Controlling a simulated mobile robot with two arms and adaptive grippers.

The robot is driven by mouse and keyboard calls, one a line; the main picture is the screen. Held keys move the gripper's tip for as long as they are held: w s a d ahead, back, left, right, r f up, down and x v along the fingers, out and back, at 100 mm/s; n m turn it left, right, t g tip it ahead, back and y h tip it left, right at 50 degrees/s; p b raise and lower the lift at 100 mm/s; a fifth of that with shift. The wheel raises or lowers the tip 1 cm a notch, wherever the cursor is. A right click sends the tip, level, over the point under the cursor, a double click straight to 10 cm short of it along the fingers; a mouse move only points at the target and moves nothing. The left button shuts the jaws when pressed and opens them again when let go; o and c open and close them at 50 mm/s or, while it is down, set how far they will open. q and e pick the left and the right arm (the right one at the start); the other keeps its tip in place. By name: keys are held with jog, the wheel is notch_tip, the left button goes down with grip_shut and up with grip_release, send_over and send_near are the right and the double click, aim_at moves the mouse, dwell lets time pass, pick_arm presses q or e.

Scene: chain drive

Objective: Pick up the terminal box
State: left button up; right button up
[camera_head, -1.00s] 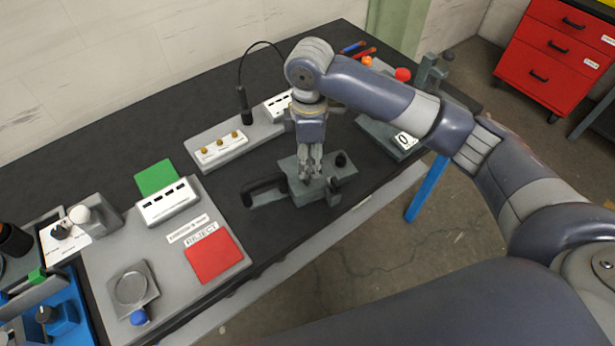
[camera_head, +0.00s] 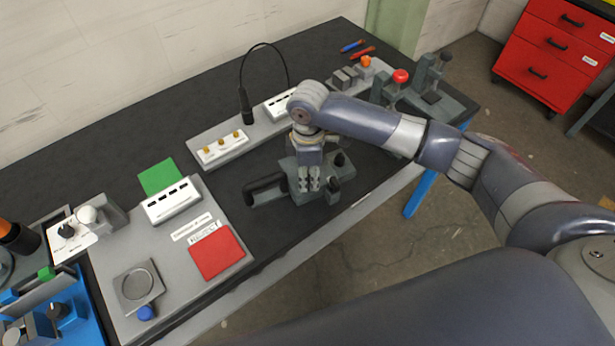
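No label marks the terminal box, so I cannot say for sure which thing it is. A grey block-shaped unit (camera_head: 333,197) with a black handle on its left and dark knobs on its right lies near the table's front edge. My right gripper (camera_head: 309,185) points down over the middle of this unit and hides part of it. Its fingers look close together, with a narrow gap. Whether they touch or hold anything is hidden. My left gripper is not in view.
A grey board with a white switch strip (camera_head: 221,148) and a black cable lies behind the gripper. A red button (camera_head: 400,76) and grey fixtures stand at the back right. A red reject pad (camera_head: 216,252) and green pad (camera_head: 159,177) lie left.

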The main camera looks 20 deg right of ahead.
grip_shut()
jog(key=shift+w+r, duration=0.1)
jog(key=shift+r, duration=0.1)
jog(key=shift+w+r+b, duration=0.1)
jog(key=shift+r+b, duration=0.3)
jog(key=shift+r, duration=0.15)
notch_tip(320, 180, up, 2)
jog(key=shift+r+b, duration=0.1)
jog(key=shift+b, duration=0.45)
jog(key=s+r+b, duration=0.1)
jog(key=s+b, duration=0.2)
jog(key=s, duration=1.3)
jog(key=shift+d+r, duration=0.2)
jog(key=shift+d, duration=0.1)
jog(key=shift+s, duration=0.1)
